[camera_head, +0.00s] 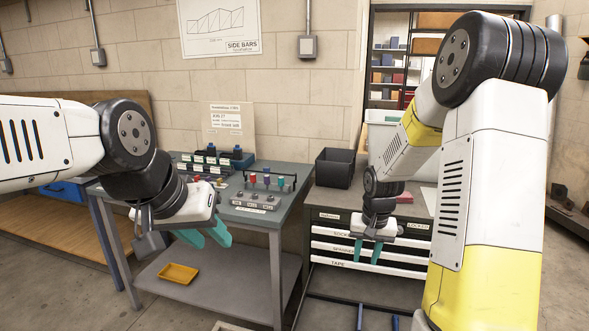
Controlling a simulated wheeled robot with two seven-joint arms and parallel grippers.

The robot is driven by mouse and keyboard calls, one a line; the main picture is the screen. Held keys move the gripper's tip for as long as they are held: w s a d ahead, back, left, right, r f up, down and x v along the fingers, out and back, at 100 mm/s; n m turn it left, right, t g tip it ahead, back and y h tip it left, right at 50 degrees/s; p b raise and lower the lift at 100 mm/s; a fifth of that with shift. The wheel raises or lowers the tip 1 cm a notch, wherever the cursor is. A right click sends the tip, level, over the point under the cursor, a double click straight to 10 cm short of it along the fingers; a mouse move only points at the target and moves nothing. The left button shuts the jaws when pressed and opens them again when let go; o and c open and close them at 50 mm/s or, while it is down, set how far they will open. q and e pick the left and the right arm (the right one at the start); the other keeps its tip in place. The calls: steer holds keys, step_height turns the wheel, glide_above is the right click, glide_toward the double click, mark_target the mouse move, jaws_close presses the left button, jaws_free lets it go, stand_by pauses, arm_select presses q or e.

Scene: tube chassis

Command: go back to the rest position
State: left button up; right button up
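My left gripper (211,241) hangs in front of the grey workbench, at the height of its top. Its two teal fingers are apart with nothing between them. My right gripper (366,258) points down in front of the drawer cabinet (390,228). Its two teal fingers are also apart, with a narrow gap and nothing seen between them. My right arm covers much of the right side of the view.
The grey workbench (262,222) carries a rack with red and blue-topped parts (266,182) and other small parts. A yellow tray (178,273) lies on its lower shelf. A black bin (335,167) and a pale bin (381,140) stand on the cabinet.

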steer(key=s+a+r+n+t, duration=0.1)
steer(key=s+r, duration=0.3)
steer(key=r, duration=0.3)
steer(key=s+a+r+t, duration=0.1)
steer(key=s+a+r, duration=0.1)
steer(key=s+r, duration=0.4)
steer(key=s+a+r+n+t+y, duration=0.2)
steer(key=s+r, duration=0.6)
steer(key=s, duration=0.3)
steer(key=shift+s+a+r, duration=0.15)
steer(key=shift+a, duration=0.2)
